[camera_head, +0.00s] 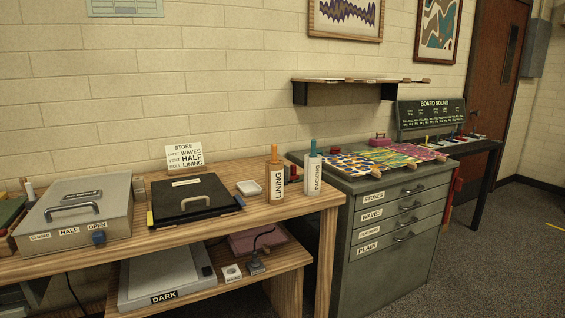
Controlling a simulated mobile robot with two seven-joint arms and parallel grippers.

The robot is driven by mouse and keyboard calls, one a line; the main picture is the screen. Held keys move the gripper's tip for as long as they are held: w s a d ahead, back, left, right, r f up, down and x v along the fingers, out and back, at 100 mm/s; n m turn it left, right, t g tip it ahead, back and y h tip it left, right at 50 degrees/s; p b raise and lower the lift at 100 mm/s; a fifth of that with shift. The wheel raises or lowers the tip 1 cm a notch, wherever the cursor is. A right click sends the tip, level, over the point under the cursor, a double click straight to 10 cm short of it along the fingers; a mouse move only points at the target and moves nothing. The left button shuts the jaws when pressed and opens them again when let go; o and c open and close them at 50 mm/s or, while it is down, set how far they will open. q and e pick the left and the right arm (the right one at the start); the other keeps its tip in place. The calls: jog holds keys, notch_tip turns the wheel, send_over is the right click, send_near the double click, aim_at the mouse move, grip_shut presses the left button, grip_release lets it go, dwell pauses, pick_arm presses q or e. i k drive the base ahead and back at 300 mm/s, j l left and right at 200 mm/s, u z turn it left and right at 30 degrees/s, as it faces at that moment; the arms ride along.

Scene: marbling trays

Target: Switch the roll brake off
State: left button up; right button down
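Two upright cylinders stand at the right end of the wooden bench. One is labelled LINING (275,185) and has an orange top. The other is labelled PACKING (312,177) and has a green top. A small red and dark item (293,173) sits between them, partly hidden. A card (185,157) on the bench reads STORE, with ROLL LINING on its last line. No part is legibly marked as a roll brake, and I cannot tell a brake's setting. Neither of my grippers is in view.
A grey lidded box (75,222) and a black tray (192,203) stand on the bench. The lower shelf holds a case marked DARK (165,272) and a small corded device (256,264). A drawer cabinet (397,257) stands right, patterned sheets on top. Floor is clear at right.

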aim_at(293, 175)
jog(key=i+u, duration=0.1)
jog(key=u, duration=0.55)
jog(key=i+l+u, duration=0.3)
jog(key=l, duration=0.35)
jog(key=i+l+u, duration=0.3)
jog(key=l, duration=0.45)
jog(key=i+l+u, duration=0.15)
jog(key=l, duration=0.25)
jog(key=i+l+u, duration=0.15)
jog(key=l, duration=0.25)
jog(key=i+l, duration=0.1)
jog(key=l, duration=0.3)
jog(key=i+l, duration=0.15)
jog(key=l, duration=0.25)
